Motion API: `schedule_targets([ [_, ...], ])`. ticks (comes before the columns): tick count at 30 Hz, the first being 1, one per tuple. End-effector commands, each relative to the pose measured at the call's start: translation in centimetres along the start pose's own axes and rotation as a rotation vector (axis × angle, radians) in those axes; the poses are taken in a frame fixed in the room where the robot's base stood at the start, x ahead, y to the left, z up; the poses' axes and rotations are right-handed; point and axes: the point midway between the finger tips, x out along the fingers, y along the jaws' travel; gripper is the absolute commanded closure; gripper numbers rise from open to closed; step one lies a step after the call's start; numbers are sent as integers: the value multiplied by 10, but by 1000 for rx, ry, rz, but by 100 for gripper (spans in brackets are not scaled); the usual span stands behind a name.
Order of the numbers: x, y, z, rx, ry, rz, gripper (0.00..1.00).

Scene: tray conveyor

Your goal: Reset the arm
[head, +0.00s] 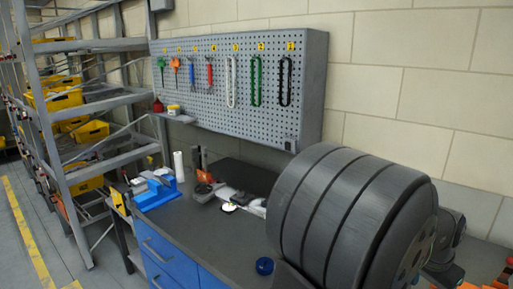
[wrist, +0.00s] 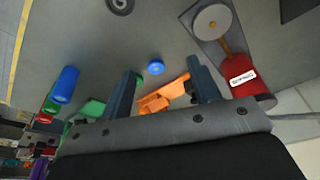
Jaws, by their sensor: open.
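My gripper (wrist: 161,66) shows in the wrist view with its two dark blue-grey fingers spread apart. It is open, and nothing is clamped between the fingers. It faces down over a grey surface (wrist: 90,35). An orange object (wrist: 160,100) shows between and beyond the fingers, partly hidden by the gripper body. A small round blue object (wrist: 155,67) lies beyond the fingertips. I do not make out the gripper in the head view.
The wrist view shows a blue cylinder (wrist: 65,84) and green piece (wrist: 92,108) left, and a red labelled body (wrist: 250,88) right.

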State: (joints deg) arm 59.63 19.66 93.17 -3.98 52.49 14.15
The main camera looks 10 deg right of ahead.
Motion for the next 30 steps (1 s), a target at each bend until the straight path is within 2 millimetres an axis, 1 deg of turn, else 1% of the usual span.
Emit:
schedule_targets([
  [4,4,17,-19,126,8,35,43],
  [6,14,-1,-17,115,5,32,43],
  [18,56,-67,-18,116,6,33,43],
  [21,63,-80,-18,116,6,32,43],
  [24,68,-88,-18,117,7,32,43],
  [30,72,-95,-18,118,8,31,43],
])
